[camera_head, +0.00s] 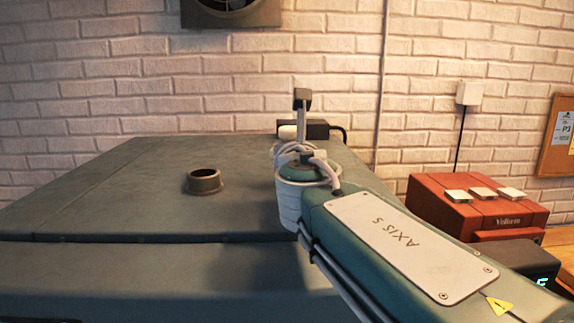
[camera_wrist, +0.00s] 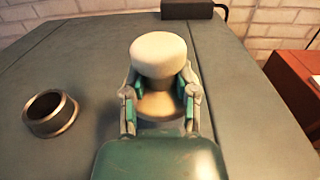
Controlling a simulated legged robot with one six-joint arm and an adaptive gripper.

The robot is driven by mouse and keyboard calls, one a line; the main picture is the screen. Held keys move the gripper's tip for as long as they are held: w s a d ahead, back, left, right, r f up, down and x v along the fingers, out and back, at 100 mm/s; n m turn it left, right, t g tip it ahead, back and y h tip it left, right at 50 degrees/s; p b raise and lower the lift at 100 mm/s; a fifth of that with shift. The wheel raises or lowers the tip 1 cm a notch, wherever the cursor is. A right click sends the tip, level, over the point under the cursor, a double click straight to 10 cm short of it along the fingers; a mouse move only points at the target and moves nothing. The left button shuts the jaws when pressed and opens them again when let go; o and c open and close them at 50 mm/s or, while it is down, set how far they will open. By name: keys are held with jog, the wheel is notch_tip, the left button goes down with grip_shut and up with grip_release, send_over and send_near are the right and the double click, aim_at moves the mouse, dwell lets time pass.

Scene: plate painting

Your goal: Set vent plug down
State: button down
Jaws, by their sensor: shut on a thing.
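The vent plug has a rounded white cap (camera_wrist: 158,55) and a brass-coloured, flared lower part. In the wrist view my gripper (camera_wrist: 160,90) is shut on it, with one finger on each side. The plug looks roughly upright over the grey-green top; I cannot tell whether it touches that surface. In the head view my arm hides most of the gripper, and a small white patch beyond it looks like the plug's cap (camera_head: 287,132). An open metal collar (camera_head: 204,181) stands on the top, left of my gripper; it also shows in the wrist view (camera_wrist: 51,113).
The broad grey-green top (camera_head: 110,205) is mostly clear around the collar. A black box (camera_head: 318,129) with a cable stands at its back edge, before the brick wall. A red box with white buttons (camera_head: 478,203) stands at the right.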

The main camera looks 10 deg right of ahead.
jog(key=shift+w+d+f, duration=0.2)
jog(key=shift+w+f, duration=0.05)
jog(key=shift+f, duration=1.55)
jog(key=shift+f, duration=0.2)
